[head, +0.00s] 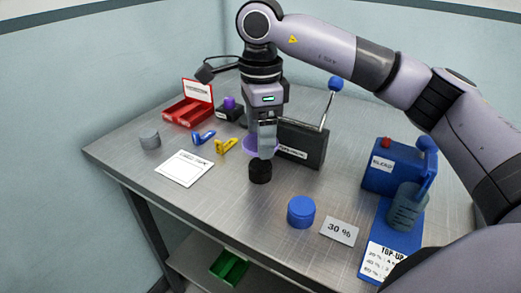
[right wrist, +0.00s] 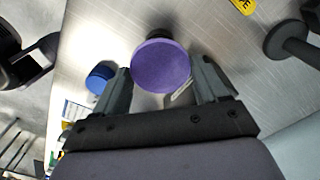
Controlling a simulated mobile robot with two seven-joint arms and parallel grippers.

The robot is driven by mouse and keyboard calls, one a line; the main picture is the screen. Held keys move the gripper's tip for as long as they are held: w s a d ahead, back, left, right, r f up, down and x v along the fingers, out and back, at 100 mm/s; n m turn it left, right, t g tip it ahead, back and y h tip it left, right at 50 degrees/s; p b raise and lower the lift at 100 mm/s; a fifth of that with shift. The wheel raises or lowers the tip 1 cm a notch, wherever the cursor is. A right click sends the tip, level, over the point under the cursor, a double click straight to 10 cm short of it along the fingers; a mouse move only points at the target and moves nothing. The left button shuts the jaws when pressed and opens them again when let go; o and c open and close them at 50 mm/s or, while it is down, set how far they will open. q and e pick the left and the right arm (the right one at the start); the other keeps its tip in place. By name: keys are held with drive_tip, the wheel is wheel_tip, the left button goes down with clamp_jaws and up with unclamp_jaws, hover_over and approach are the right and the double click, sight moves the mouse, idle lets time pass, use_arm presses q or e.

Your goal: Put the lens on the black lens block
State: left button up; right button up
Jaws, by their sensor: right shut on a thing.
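The lens is a purple disc (head: 247,144), partly hidden behind my right gripper (head: 265,153) in the head view. In the right wrist view the purple lens (right wrist: 160,66) shows face-on between the two fingers of my right gripper (right wrist: 162,88), which is shut on it. The black lens block (head: 260,173) is a short dark cylinder standing on the table, just below the fingertips in the head view. In the right wrist view part of a dark block (right wrist: 158,34) shows behind the lens rim. I cannot tell the exact gap between lens and block. My left gripper is not in view.
A blue round pot (head: 301,212) and a "30 %" card (head: 339,231) lie to the right.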

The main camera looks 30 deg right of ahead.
sight(261, 164)
drive_tip(key=shift+f, duration=2.05)
drive_tip(key=shift+f, duration=0.2)
drive_tip(key=o, duration=1)
drive_tip(key=shift+r, duration=0.1)
wheel_tip(261, 164, up, 12)
drive_tip(key=shift+r+p, duration=0.15)
drive_tip(key=shift+p, duration=0.3)
